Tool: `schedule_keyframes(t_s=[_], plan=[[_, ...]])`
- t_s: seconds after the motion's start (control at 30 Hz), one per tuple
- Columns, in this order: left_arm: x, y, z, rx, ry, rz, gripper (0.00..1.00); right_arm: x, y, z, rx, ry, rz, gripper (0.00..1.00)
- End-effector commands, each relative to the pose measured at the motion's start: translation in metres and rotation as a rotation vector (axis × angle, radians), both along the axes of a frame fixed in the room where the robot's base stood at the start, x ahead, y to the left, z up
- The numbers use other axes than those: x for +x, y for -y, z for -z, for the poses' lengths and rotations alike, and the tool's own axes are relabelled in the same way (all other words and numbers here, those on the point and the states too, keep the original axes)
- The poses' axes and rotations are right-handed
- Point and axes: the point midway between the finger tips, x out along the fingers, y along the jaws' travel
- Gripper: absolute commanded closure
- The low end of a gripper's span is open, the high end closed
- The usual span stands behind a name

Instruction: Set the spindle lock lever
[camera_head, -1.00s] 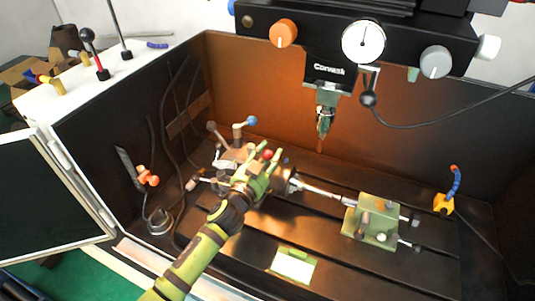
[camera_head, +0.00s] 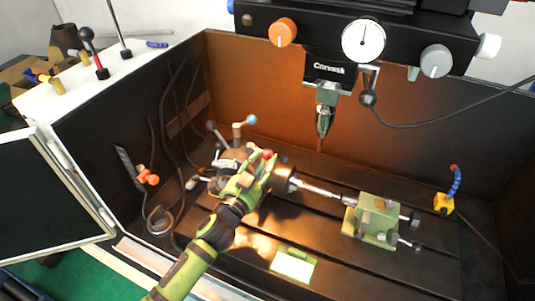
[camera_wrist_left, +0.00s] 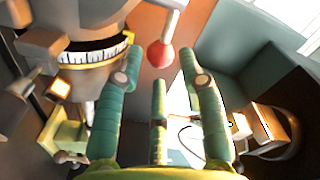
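The indexing chuck unit (camera_head: 232,160) stands at the left of the machine bed, partly hidden by my left gripper. A lever with a red ball knob (camera_head: 267,154) is at its near side. The red knob also shows in the left wrist view (camera_wrist_left: 160,54), on a pale rod coming from above. My left gripper (camera_head: 262,160) is at the red knob in the head view. In the wrist view its green fingers (camera_wrist_left: 160,62) are spread apart, with the knob framed between and beyond the tips; contact is not clear. My right gripper is not in view.
Another lever has a blue knob (camera_head: 251,119), behind the chuck. A shaft (camera_head: 318,190) runs right to a green tailstock (camera_head: 372,220). The drill head (camera_head: 326,110) hangs above. A green-and-white plate (camera_head: 294,264) lies on the bed in front.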

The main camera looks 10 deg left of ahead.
Motion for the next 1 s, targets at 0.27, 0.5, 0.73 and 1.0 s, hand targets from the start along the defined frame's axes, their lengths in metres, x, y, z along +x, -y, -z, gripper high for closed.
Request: schedule_keyframes(t_s=[0.27,0.5,0.73,1.0], plan=[[-0.056,-0.012,0.001,-0.001,-0.002,-0.001,0.61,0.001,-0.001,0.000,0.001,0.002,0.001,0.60],[-0.075,-0.017,0.000,0.000,0.000,0.000,0.61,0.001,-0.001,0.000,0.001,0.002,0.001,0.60],[-0.077,-0.017,-0.001,0.001,0.002,0.000,0.61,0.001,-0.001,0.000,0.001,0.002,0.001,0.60],[-0.076,-0.017,-0.001,0.000,0.001,-0.001,0.61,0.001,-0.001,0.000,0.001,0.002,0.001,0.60]])
